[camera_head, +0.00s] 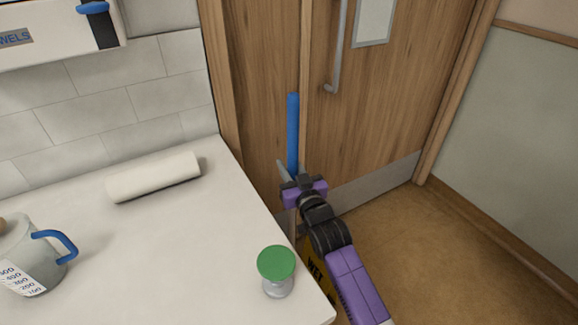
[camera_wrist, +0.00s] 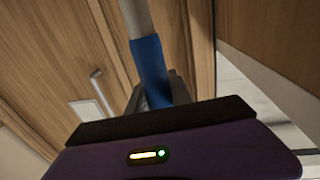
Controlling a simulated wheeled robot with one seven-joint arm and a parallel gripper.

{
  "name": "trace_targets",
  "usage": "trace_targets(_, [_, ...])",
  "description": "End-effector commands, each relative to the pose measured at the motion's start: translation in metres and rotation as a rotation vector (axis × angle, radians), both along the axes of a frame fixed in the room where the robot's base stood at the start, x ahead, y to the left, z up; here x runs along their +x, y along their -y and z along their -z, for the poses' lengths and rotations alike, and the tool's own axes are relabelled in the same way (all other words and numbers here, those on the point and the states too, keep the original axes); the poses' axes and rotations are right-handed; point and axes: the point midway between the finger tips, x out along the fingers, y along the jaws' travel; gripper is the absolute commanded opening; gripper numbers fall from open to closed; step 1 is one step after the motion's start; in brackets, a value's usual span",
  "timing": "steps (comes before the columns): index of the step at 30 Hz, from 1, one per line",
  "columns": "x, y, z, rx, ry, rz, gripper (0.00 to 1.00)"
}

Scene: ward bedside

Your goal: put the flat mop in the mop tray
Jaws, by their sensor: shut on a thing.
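The flat mop shows as an upright pole with a blue grip (camera_head: 293,135) in front of the wooden door. A short pale stretch of pole shows below my gripper. The mop's head is hidden by the counter and my arm. I cannot make out the mop tray in either view.
A white counter (camera_head: 180,250) fills the lower left, with a white roll (camera_head: 153,177), a clear jug (camera_head: 30,258) and a green-topped container (camera_head: 277,268) near its right edge. A yellow wet-floor sign (camera_head: 318,272) stands partly behind my arm. Brown floor (camera_head: 450,260) lies clear at right.

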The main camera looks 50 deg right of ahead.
Motion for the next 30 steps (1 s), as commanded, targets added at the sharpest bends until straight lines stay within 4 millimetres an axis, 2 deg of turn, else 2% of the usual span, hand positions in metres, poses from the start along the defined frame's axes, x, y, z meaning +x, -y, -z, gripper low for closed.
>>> trace_targets(6, [0.0, 0.0, 0.003, -0.002, 0.004, 0.0, 0.0])
trace_targets(7, [0.0, 0.0, 0.003, 0.0, 0.0, 0.0, 0.32])
trace_targets(9, [0.0, 0.0, 0.003, 0.0, 0.0, 0.0, 0.45])
trace_targets(10, [0.0, 0.0, 0.003, 0.0, 0.0, 0.0, 0.48])
trace_targets(22, [0.0, 0.0, -0.003, 0.0, 0.0, 0.0, 0.48])
trace_targets(26, [-0.016, -0.008, 0.002, 0.0, -0.002, 0.0, 0.48])
trace_targets(30, [-0.042, -0.019, 0.003, 0.0, -0.003, 0.0, 0.48])
